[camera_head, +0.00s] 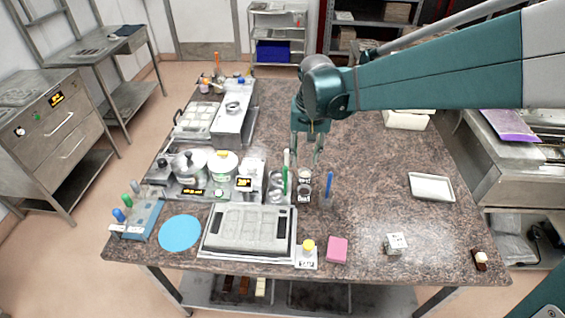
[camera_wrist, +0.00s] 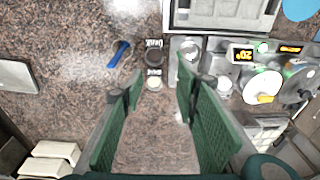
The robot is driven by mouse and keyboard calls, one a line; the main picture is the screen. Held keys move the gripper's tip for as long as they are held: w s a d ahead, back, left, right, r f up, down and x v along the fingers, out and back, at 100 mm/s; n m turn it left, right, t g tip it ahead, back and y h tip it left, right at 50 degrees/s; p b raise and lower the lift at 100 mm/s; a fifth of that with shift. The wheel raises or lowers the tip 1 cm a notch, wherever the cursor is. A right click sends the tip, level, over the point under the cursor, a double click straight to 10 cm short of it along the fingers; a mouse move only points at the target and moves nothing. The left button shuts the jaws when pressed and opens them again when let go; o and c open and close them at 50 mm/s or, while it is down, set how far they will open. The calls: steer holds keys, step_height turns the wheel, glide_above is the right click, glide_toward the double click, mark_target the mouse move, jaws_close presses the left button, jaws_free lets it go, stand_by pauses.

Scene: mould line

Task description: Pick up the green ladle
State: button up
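The green ladle (camera_head: 285,180) shows in the head view as a thin upright green handle by small steel cups, near the middle of the table. Its bowl is not clear to me. My gripper (camera_head: 306,161) is open and empty above and slightly behind this spot, pointing down. I cannot make out the ladle there; the right finger covers part of the cup area.
Two small labelled pots (camera_head: 304,184) stand right of the ladle, with a blue-handled tool (camera_head: 330,185) beyond them. A steel pot (camera_head: 189,166) stands left. A mould tray (camera_head: 249,228) lies in front. A rack with coloured handles (camera_head: 142,222) is at the left edge. The table's right middle is mostly clear.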

steer(key=g+p, duration=0.1)
steer(key=p, duration=0.1)
glide_above(285, 167)
step_height(285, 167, down, 4)
steer(key=shift+d+f, duration=0.1)
steer(key=shift+d, duration=0.05)
steer(key=shift+f, duration=0.15)
steer(key=shift+f, duration=1.15)
steer(key=shift+f, duration=0.1)
steer(key=shift+w+f, duration=0.1)
steer(key=shift+f, duration=2.4)
jaws_close()
